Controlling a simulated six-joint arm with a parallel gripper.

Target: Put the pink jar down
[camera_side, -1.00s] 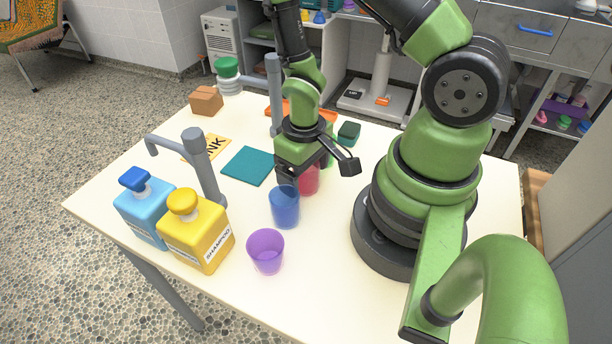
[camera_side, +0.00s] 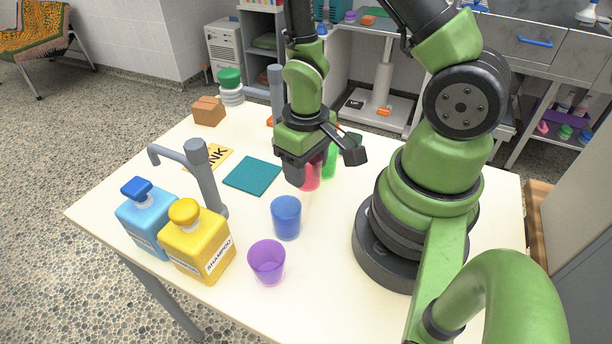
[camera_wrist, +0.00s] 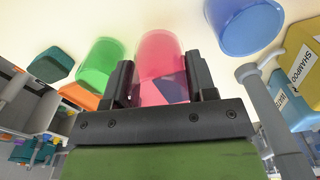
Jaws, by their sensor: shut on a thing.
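The pink jar (camera_side: 312,174) is a translucent cup among the cups at the middle of the table, partly hidden behind my gripper in the side view. In the wrist view the pink jar (camera_wrist: 160,52) stands between the two black fingers. My gripper (camera_side: 322,168) is shut on it, and the fingers also show in the wrist view (camera_wrist: 160,85). Whether the jar's base touches the table is hard to tell.
A blue cup (camera_side: 286,218) and a purple cup (camera_side: 267,262) stand in front. A green cup (camera_side: 330,162) is close behind the jar. A teal square (camera_side: 253,176) lies to the left.

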